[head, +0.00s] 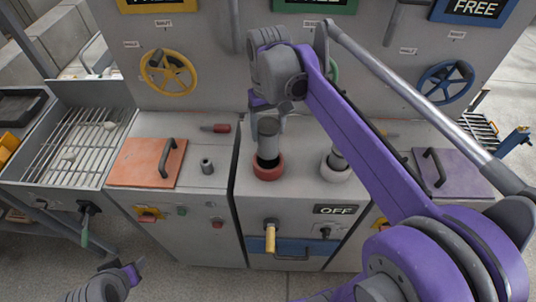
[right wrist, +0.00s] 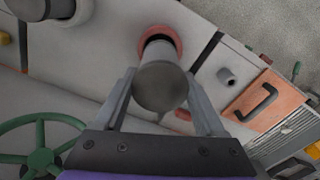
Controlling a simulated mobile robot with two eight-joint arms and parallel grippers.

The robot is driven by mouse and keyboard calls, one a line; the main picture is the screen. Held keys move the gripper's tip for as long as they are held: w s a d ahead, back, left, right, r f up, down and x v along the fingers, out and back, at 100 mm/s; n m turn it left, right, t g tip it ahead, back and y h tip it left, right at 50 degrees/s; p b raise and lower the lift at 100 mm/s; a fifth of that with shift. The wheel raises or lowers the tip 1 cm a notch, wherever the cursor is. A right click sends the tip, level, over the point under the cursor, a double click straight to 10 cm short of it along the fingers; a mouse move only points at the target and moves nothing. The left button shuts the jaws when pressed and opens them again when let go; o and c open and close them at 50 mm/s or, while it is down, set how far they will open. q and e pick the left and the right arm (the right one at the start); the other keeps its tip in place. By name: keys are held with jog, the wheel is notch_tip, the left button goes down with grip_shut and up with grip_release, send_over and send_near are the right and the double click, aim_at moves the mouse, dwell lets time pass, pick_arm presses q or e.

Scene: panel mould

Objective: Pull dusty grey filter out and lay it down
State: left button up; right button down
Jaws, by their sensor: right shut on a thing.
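The grey filter (head: 268,142) is a dark grey cylinder standing upright at the red collar (head: 267,172) on the middle cabinet top. Its lower end appears to be still within the collar. My right gripper (head: 268,112) reaches down over it from above and is shut on it. In the right wrist view the filter's round top (right wrist: 160,87) sits between the two fingers, with the red collar (right wrist: 160,34) behind it. My left gripper (head: 132,273) is low at the left, away from the filter; its finger opening is not clear.
A second grey cylinder (head: 337,158) stands in a white collar (head: 336,174) just right. An orange lid (head: 140,165) and a small grey stub (head: 207,166) lie left. A wire rack (head: 75,140) is at far left. Valve wheels line the panel behind.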

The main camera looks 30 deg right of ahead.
jog(key=shift+s, duration=0.1)
dwell(0.3)
jog(key=shift+r+p, duration=0.3)
jog(key=shift+r, duration=1.65)
